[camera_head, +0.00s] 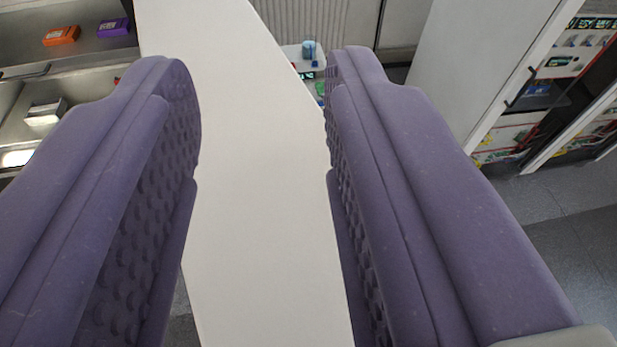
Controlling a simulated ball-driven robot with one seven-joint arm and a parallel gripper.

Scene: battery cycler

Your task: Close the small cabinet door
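My gripper (258,80) is open, with its two purple padded fingers wide apart and nothing clamped between them. A long, plain white panel (262,210) runs through the gap from the top of the picture to the bottom. It appears to be the small cabinet door, standing open, but I cannot tell for certain. Both fingers overlap its sides in the picture and hide parts of its edges. Whether either finger touches it cannot be told. No handle shows on the visible part.
At upper left, an open compartment (88,58) holds an orange item (61,36) and a purple item (114,27). At right stands a tall white cabinet panel (455,65) beside racks of instruments (560,65). Grey floor (575,225) is clear at lower right.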

